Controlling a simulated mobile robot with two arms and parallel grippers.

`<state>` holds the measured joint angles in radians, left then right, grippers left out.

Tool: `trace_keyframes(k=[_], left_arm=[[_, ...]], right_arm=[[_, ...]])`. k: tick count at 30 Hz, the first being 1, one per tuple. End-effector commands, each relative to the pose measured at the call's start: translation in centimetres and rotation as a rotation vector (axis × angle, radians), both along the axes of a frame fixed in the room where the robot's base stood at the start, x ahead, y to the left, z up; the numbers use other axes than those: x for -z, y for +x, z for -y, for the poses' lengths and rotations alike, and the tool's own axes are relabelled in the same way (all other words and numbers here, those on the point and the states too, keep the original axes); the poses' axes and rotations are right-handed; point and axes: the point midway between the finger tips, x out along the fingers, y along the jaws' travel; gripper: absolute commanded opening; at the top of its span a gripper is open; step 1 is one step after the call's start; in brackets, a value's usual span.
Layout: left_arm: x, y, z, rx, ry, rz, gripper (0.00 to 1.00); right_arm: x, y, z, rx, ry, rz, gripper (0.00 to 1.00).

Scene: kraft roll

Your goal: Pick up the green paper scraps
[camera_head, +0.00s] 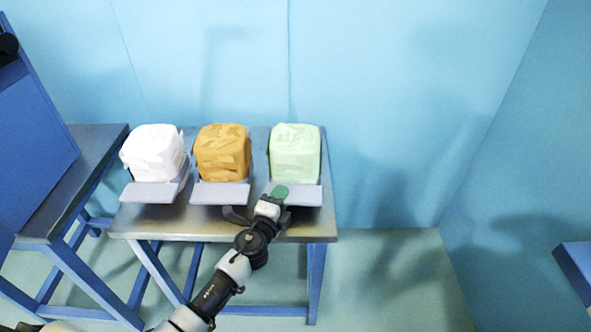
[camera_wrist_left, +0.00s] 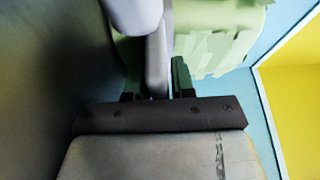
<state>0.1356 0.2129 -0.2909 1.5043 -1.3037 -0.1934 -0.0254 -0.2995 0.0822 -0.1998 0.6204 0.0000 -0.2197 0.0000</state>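The green paper scraps (camera_head: 295,154) form a pale green block at the right end of the table row, in a grey tray (camera_head: 305,197) with a front lip. My left gripper (camera_head: 279,194) is at the left part of that lip, in front of the scraps. In the left wrist view the scraps (camera_wrist_left: 215,40) are at the upper right. The grey tray lip (camera_wrist_left: 157,65) runs between the two dark fingers (camera_wrist_left: 157,82), which sit close on both sides of it. The lip's lower end is hidden by the gripper. My right gripper is not in view.
A white scrap block (camera_head: 155,150) and a brown one (camera_head: 222,153) stand in similar trays to the left on the metal table (camera_head: 180,224). A blue-framed table (camera_head: 95,150) is at far left.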

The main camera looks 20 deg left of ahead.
Motion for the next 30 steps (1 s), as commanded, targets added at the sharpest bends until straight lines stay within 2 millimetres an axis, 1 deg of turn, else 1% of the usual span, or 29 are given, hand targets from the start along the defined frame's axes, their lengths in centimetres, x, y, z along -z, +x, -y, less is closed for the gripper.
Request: trace_keyframes(k=[1,4,13,17,20,22,25,26,27,30], left_arm=[[0.0,0.0,0.0,0.0,0.0,0.0,0.16],[0.0,0.0,0.0,0.0,0.0,0.0,0.01],[-0.1,0.0,0.0,0.0,0.001,0.001,0.0],[-0.6,0.0,0.0,0.0,0.002,0.002,0.0],[-1.6,0.0,0.0,0.001,0.001,0.002,0.0],[-2.7,0.0,0.0,0.001,0.002,0.002,0.0],[-5.0,0.0,-0.1,0.001,0.001,0.004,0.0],[-5.2,-0.4,0.2,0.003,0.002,0.001,0.0],[-5.4,-1.3,0.8,0.003,-0.001,0.001,0.0],[-6.8,-3.4,2.0,0.004,-0.002,0.001,0.0]], right_arm=[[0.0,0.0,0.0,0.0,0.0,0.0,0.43],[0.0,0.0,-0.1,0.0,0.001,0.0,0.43],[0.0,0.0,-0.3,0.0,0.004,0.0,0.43],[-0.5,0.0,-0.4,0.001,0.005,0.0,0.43],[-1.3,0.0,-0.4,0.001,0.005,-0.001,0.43],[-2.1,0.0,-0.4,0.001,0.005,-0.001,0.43],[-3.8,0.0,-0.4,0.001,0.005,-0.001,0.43],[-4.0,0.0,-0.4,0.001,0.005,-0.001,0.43],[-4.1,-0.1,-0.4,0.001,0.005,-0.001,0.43],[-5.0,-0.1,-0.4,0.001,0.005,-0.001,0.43]])
